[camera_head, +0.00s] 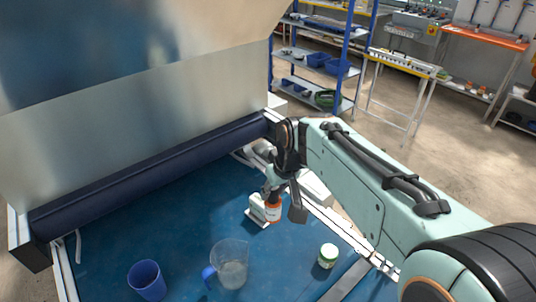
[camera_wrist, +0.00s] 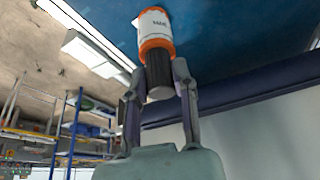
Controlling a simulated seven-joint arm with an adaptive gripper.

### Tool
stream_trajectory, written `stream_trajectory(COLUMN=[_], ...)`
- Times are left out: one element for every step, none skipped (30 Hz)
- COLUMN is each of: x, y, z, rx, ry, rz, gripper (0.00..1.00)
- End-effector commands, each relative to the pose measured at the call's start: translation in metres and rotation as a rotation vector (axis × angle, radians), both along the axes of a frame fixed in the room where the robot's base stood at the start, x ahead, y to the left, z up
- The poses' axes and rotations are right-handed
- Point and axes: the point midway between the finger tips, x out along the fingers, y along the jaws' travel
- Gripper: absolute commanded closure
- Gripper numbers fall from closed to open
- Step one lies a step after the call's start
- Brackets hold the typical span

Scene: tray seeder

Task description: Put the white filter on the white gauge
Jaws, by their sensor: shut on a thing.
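The white filter (camera_head: 273,212) appears to be the cylinder with a white label and orange bands; it also shows in the wrist view (camera_wrist: 155,27), with a dark ribbed end toward me. My gripper (camera_head: 284,196) is shut on that ribbed end, with a finger on each side in the wrist view (camera_wrist: 159,82). In the head view the filter hangs below my gripper, roughly upright. A white piece on a flat plate, probably the white gauge (camera_head: 257,208), stands close beside the filter at its left. I cannot tell whether they touch.
A dark roller (camera_head: 160,170) and a metal panel (camera_head: 150,110) border the back left.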

Motion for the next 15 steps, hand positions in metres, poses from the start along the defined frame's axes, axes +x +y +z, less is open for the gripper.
stream_trajectory(x=[0.003,0.006,0.011,0.015,0.021,0.030,0.037,0.045,0.056,0.065,0.073,0.084,0.092,0.097,0.104], y=[-0.006,-0.008,-0.009,-0.008,-0.007,-0.004,-0.002,0.001,0.004,0.007,0.009,0.012,0.015,0.016,0.018], z=[0.000,-0.001,-0.003,-0.005,-0.008,-0.013,-0.017,-0.021,-0.026,-0.030,-0.034,-0.039,-0.043,-0.050,-0.060], rx=[0.001,0.001,0.001,0.001,0.001,0.000,0.000,0.001,0.001,0.001,0.000,0.001,0.000,0.000,-0.001], ry=[0.000,0.000,0.001,0.002,0.003,0.004,0.004,0.004,0.003,0.003,0.003,0.003,0.004,0.006,0.005], rz=[-0.017,-0.022,-0.027,-0.027,-0.028,-0.028,-0.028,-0.027,-0.026,-0.026,-0.027,-0.027,-0.026,-0.026,-0.025], gripper=[1.00,1.00,1.00,1.00,1.00,1.00,1.00,1.00,1.00,1.00,1.00,1.00,1.00,1.00,1.00])
